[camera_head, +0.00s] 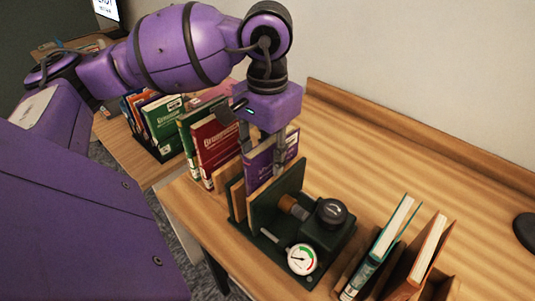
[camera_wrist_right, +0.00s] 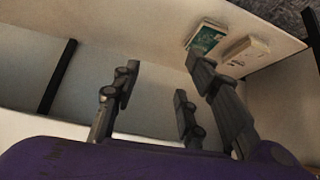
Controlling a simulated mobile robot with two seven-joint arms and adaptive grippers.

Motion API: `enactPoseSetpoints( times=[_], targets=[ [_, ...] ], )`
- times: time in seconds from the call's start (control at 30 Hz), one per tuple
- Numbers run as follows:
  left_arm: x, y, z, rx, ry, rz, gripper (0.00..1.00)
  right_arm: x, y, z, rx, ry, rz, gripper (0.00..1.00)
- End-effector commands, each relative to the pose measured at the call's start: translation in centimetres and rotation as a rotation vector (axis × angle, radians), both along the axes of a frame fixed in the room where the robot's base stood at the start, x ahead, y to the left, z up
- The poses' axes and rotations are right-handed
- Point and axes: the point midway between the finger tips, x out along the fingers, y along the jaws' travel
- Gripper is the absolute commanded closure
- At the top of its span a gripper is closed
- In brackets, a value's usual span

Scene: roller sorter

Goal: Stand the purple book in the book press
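The purple book (camera_head: 260,171) stands roughly upright in the head view, behind the green plate of the book press (camera_head: 278,199). My left gripper (camera_head: 268,158) points down over the book, with its fingers at the book's upper part, and appears shut on it. The book's lower edge is hidden by the plate, so I cannot tell whether it rests on the press base. The press has a round gauge (camera_head: 302,260) and a black knob (camera_head: 331,212). My right gripper (camera_wrist_right: 160,88) shows in the right wrist view, open with nothing between its fingers.
Red and green books (camera_head: 215,148) stand just behind the press. More books (camera_head: 162,122) stand in a holder at the back left. A teal book (camera_head: 378,247) and a brown book (camera_head: 428,250) lean at the front right. The desk (camera_head: 400,165) is clear toward the wall.

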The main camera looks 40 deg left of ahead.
Motion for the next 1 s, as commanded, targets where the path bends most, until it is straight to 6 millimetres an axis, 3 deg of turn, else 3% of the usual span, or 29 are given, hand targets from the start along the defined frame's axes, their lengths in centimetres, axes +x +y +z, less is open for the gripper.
enactPoseSetpoints(
  times=[0.17, 0.27, 0.5, 0.7, 1.0],
  targets=[
    [0.0, 0.0, 1.6, 0.000, -0.005, 0.000, 0.66, 1.0, 0.0, 1.6, 0.002, -0.023, -0.003, 0.60],
    [0.2, 0.0, 3.1, -0.001, -0.008, 0.000, 0.66, 0.7, 0.0, 1.4, 0.003, -0.021, -0.005, 0.60],
    [0.2, -0.1, 8.5, -0.001, -0.005, 0.000, 0.66, 0.1, -0.1, 0.8, 0.001, -0.006, -0.004, 0.60],
    [0.1, 0.0, 11.9, -0.001, -0.002, 0.001, 0.66, 0.0, -0.1, 0.8, 0.001, -0.004, -0.004, 0.60],
    [0.0, 0.0, 13.2, -0.001, 0.002, 0.001, 0.66, 0.0, 0.0, 0.9, 0.002, -0.005, -0.005, 0.60]
  ],
)
